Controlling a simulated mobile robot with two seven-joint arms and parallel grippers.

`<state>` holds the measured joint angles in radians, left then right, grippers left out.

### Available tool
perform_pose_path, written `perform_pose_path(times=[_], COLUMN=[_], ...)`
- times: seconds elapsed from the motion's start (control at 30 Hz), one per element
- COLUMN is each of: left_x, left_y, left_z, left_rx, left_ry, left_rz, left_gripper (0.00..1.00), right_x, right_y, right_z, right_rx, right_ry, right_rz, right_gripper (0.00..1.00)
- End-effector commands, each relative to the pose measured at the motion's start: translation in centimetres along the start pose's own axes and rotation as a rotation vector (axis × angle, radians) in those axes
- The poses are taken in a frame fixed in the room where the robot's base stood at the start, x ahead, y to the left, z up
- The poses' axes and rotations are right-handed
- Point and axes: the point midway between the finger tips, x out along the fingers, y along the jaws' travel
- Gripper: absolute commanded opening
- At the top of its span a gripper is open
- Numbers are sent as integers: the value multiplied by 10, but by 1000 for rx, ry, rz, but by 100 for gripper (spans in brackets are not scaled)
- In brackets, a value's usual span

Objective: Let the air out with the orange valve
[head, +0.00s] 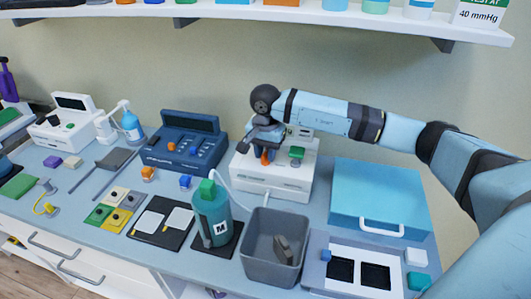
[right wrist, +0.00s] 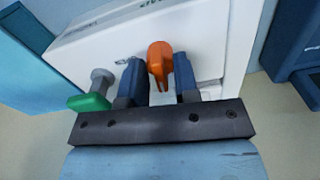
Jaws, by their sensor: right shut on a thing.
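The orange valve (head: 265,158) sits on the front of a white device (head: 272,181) near the middle of the counter. In the right wrist view the orange valve (right wrist: 160,62) stands upright between my two blue fingers. My right gripper (head: 262,150) is at the white device and is shut on the orange valve; it also shows in the right wrist view (right wrist: 158,82). A green knob (head: 297,152) is beside the valve on the same device, and it shows left of the fingers in the right wrist view (right wrist: 90,101). My left gripper is not in view.
A teal canister (head: 212,222) with a tube stands in front of the device, next to a grey bin (head: 253,257). A blue case (head: 380,193) lies to the right. A dark blue device (head: 184,147) stands to the left. A shelf (head: 270,14) runs above.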

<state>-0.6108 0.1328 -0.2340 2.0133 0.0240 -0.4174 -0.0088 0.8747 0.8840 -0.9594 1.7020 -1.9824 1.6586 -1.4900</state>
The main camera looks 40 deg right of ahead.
Motion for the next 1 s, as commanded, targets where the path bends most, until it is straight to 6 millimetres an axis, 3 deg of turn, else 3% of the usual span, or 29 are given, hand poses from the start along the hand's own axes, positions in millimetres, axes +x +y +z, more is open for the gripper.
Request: perform_pose_path(times=[1.0], left_x=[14], left_y=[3], left_z=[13], left_rx=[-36], left_ry=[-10], left_rz=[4], left_gripper=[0], right_x=[0], right_y=[0], right_z=[0], right_rx=[931], right_ry=[0], right_rz=[-2], right_gripper=[5])
